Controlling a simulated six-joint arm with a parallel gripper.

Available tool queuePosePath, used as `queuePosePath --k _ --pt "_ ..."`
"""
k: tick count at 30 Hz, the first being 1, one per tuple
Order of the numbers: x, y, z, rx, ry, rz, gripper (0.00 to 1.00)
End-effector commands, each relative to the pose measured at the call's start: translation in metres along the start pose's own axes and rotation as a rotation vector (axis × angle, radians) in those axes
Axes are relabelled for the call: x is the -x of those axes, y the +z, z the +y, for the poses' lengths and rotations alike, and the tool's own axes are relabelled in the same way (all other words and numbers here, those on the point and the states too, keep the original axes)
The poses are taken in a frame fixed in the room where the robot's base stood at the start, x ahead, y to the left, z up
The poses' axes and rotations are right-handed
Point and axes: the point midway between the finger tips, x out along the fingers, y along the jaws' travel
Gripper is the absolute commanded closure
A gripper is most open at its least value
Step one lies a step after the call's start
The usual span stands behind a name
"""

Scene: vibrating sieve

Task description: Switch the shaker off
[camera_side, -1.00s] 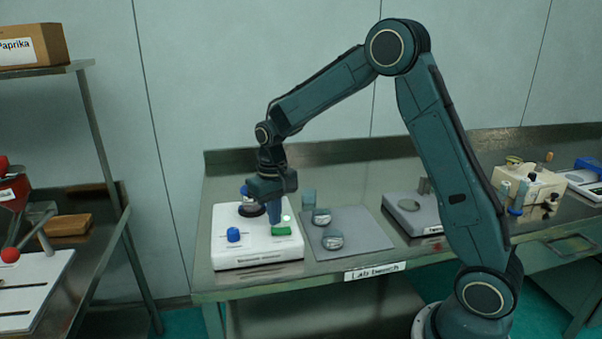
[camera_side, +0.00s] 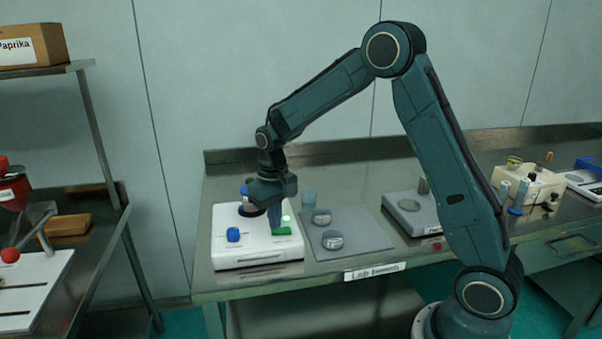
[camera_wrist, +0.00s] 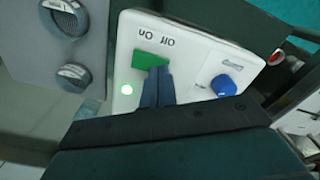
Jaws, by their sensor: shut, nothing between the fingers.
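The shaker is a white box (camera_side: 255,258) at the left end of the bench, with a blue knob (camera_side: 233,235) and a jar on its back part. Its green rocker switch (camera_wrist: 148,60) lies under upside-down "ON" and "OFF" labels in the wrist view. My gripper (camera_wrist: 158,74) is shut and empty. Its fingertips are at the switch's OFF side and cover part of it. I cannot tell whether they touch it. The switch also shows beneath the fingers in the side view (camera_side: 283,231).
A grey mat (camera_side: 358,240) with small round tins (camera_side: 333,240) lies right of the shaker. Beyond it are a grey scale (camera_side: 408,206) and a cream device (camera_side: 530,187). A shelf rack (camera_side: 98,140) stands at the left.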

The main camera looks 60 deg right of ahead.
Motion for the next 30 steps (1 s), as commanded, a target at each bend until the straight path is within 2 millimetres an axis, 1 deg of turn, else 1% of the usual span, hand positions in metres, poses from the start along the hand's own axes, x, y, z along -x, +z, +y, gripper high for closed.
queuePosePath --k 21,26,30 --pt "-0.0078 0.0001 0.0001 0.0 0.0 0.0 1.0" --pt "-0.0063 0.0002 0.0002 0.0 0.0 0.0 1.0" --pt "-0.0011 -0.0001 0.0001 0.0 0.0 0.0 1.0"
